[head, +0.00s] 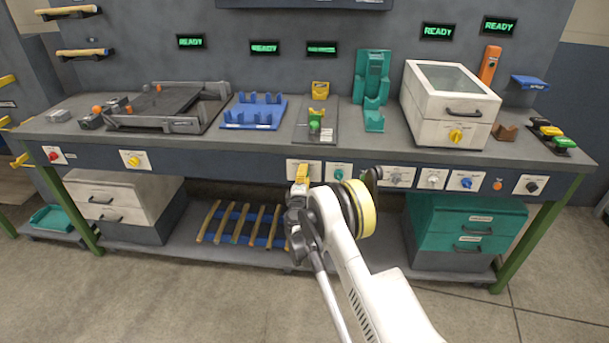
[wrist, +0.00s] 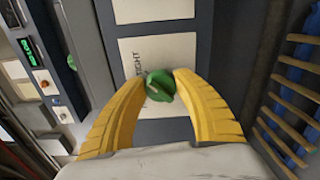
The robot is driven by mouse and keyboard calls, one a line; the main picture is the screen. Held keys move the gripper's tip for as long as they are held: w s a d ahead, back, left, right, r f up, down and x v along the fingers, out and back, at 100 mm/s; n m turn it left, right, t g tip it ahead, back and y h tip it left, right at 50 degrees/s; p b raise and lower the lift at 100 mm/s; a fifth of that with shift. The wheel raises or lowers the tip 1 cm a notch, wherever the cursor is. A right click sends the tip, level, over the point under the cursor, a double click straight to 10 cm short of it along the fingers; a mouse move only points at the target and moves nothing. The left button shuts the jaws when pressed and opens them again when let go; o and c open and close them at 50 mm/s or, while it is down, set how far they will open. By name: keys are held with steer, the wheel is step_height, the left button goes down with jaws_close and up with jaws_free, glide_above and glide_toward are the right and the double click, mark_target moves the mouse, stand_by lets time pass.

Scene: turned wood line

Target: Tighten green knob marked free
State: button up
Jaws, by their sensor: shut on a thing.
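The green knob (wrist: 160,86) sits on a white label plate (wrist: 158,60) on the bench's front panel. The part of the lettering I can read ends in "IGHT"; the rest is hidden or unclear. A pale pointer mark shows on the knob. My gripper (wrist: 161,84) has its two yellow fingers shut on the knob, one on each side. In the head view my gripper (head: 301,173) is at the front panel, and it hides the knob there. The knob's plate (head: 291,165) shows around the fingers.
A teal knob (head: 339,174) on its own plate is close to the right of my gripper. More controls follow, including a blue knob (head: 466,183). Wooden rods (head: 240,226) lie on the lower shelf below. Green drawers (head: 467,222) stand at the lower right.

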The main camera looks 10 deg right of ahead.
stand_by(0.4)
steer(key=o, duration=1.2)
steer(key=v, duration=0.7)
steer(key=shift+s, duration=0.2)
